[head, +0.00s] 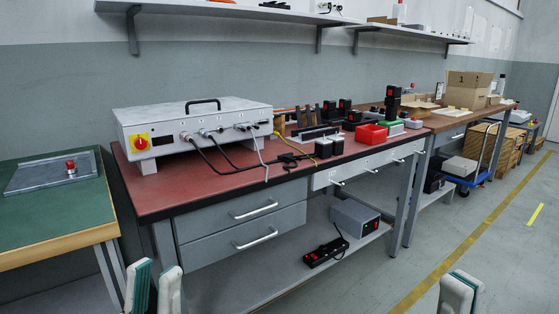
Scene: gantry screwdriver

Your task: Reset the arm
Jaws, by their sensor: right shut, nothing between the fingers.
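My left gripper (155,280) shows at the bottom left, fingers pointing up, with a gap between its two pale fingers. One finger has a teal pad. It is in front of the red-topped workbench (160,195) and holds nothing that I can see. My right gripper (461,288) shows at the bottom right, over the floor, with its fingers together and nothing between them. Both grippers are cut off by the lower edge, and both arms are out of view. Neither touches the bench.
A white control box (200,124) with cables stands on the workbench. A red bin (370,134) and black tools are to its right. A green-topped table (50,220) is at the left. A grey box (354,217) sits on the lower shelf.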

